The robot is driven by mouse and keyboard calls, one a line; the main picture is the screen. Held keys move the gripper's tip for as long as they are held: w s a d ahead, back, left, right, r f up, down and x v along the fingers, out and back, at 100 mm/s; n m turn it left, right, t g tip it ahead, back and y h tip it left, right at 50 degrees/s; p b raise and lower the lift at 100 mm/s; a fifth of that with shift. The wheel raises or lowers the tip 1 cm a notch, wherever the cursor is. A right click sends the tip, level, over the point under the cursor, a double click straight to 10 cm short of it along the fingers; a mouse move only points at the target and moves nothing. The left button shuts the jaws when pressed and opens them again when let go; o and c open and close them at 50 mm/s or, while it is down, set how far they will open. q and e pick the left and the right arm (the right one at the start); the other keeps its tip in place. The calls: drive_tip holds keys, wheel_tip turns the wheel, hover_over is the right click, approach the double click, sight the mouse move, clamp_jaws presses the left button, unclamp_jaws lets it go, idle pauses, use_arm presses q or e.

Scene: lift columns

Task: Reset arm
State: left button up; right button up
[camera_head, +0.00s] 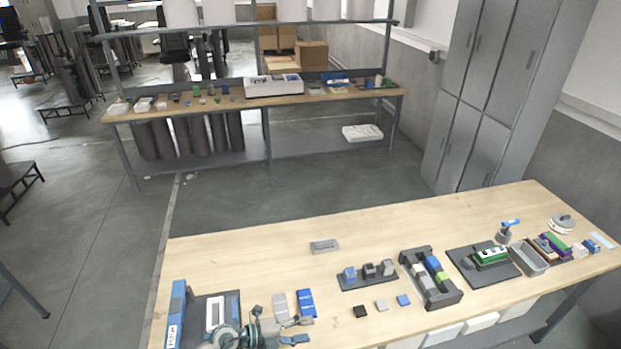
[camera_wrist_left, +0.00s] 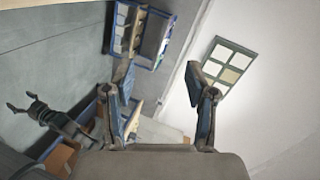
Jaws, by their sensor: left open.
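My left gripper (camera_head: 303,330) is at the bottom left of the head view, low in the frame over the near edge of the table (camera_head: 245,262). Its two blue-padded fingers are apart, with nothing between them. In the left wrist view the same fingers (camera_wrist_left: 160,72) stand wide apart and empty. A dark two-pronged gripper shape (camera_wrist_left: 38,108) shows at the left of the wrist view. I cannot tell whether it is my right gripper. The head view does not show my right gripper.
Near my left gripper are a blue upright piece (camera_head: 177,312) and a blue block (camera_head: 306,303). The table's back left is clear.

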use_arm(q)
wheel_tip(320, 180, up, 6)
drive_tip(key=d+n+t+h, duration=0.1)
drive_tip(key=n+t+h, duration=0.1)
drive_tip(key=n+t, duration=0.15)
drive_tip(key=w+a+r+n+t+y, duration=0.25)
drive_tip(key=a+n+t+y, duration=0.4)
drive_tip(key=n+t, duration=0.5)
drive_tip(key=s+a+f+n+g+y, duration=0.5)
drive_tip(key=s+a+f+n+y, duration=0.1)
drive_tip(key=a+f+n+y, duration=0.6)
drive_tip(key=s+f+g+h, duration=0.1)
drive_tip(key=s+f+g, duration=0.3)
drive_tip(key=s, duration=0.3)
drive_tip(key=s+a+f+g+h, duration=0.1)
drive_tip(key=s+f+g, duration=0.2)
drive_tip(key=s, duration=0.4)
drive_tip(key=s+f+g, duration=0.4)
drive_tip(key=s, duration=0.3)
wheel_tip(320, 180, down, 27)
drive_tip(key=s+g+b, duration=0.1)
drive_tip(key=b, duration=0.2)
drive_tip(key=s+a+f+g+b, duration=0.1)
drive_tip(key=s+a+f+b, duration=0.2)
drive_tip(key=s+f, duration=1.4)
wheel_tip(320, 180, down, 3)
drive_tip(key=shift+f, duration=0.15)
